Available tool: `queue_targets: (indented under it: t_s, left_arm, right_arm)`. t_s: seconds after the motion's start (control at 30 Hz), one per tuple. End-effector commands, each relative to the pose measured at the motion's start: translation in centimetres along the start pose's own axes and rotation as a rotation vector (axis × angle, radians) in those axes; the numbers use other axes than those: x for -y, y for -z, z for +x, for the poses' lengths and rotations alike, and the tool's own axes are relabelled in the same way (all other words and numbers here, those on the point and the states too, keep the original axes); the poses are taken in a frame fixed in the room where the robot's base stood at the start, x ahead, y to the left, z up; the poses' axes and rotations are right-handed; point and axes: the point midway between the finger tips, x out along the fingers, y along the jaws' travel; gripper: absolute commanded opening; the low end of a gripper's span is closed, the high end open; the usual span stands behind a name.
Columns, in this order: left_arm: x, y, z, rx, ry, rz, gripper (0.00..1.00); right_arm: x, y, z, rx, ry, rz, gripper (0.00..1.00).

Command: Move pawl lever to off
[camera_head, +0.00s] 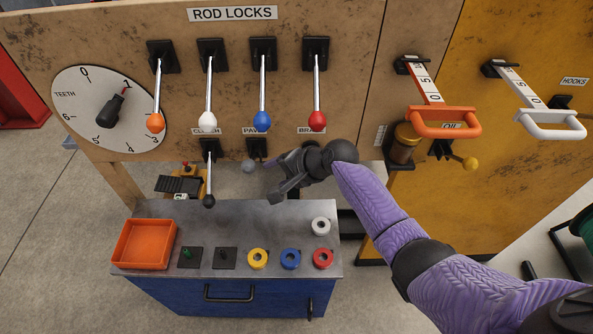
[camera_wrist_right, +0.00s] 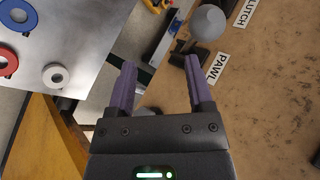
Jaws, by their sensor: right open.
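The pawl lever has a grey ball knob (camera_head: 248,166) on a black mount below the PAWL label, on the wooden panel. In the wrist view the grey knob (camera_wrist_right: 207,24) is beyond the right-hand fingertip, near the PAWL label (camera_wrist_right: 216,68). My right gripper (camera_head: 270,181) is open and empty, just right of the knob in the head view. Its fingers (camera_wrist_right: 161,64) are apart, with nothing between them. The gripper partly hides the area around the pawl lever. The lever's exact setting cannot be told. My left gripper is not in view.
The clutch lever with a black knob (camera_head: 209,201) hangs just left of the pawl lever. Rod-lock levers with orange, white, blue and red (camera_head: 317,121) knobs are above. Below is a metal-topped cabinet (camera_head: 190,213) with an orange tray (camera_head: 146,243) and coloured rings.

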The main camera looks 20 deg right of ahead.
Motion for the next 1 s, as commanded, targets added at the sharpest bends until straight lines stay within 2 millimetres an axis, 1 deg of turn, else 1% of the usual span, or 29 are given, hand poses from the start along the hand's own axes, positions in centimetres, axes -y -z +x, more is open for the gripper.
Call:
queue_targets:
  t_s: [0.03,0.1,0.2,0.27,0.37,0.7,0.77,0.83,0.87,0.9,0.97,1.0]
  left_arm:
    - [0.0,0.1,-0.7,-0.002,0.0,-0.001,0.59]
    - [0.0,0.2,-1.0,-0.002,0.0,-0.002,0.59]
    - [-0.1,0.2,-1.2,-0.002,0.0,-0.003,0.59]
    - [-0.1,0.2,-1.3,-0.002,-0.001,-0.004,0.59]
    - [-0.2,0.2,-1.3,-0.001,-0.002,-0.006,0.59]
    - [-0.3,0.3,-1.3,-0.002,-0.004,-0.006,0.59]
    - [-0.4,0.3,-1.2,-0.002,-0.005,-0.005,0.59]
    - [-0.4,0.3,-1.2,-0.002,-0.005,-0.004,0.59]
    - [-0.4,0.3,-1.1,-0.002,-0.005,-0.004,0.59]
    - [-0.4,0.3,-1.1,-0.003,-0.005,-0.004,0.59]
    - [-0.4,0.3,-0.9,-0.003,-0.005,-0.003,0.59]
    - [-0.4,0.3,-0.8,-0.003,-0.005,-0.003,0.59]
  right_arm:
    - [-0.6,0.1,-1.1,-0.001,-0.002,0.001,0.66]
    - [-1.6,0.1,-2.1,-0.002,-0.002,0.0,0.66]
    - [-2.7,0.2,-3.1,-0.001,-0.001,0.001,0.66]
    - [-3.1,0.3,-3.5,-0.001,0.0,0.0,0.66]
    - [-3.4,0.3,-3.7,0.0,0.0,-0.001,0.66]
    - [-3.4,0.3,-3.7,0.0,0.0,0.0,0.66]
    - [-3.7,0.3,-3.5,-0.002,-0.005,-0.001,0.66]
    - [-5.8,0.2,-2.8,-0.021,-0.044,-0.014,0.66]
    - [-7.6,0.0,-2.3,-0.036,-0.077,-0.029,0.66]
    - [-10.7,-0.4,-1.5,-0.057,-0.135,-0.059,0.66]
    - [-16.6,-1.5,-0.4,-0.087,-0.251,-0.137,0.66]
    - [-20.9,-2.7,-0.1,-0.094,-0.336,-0.207,0.66]
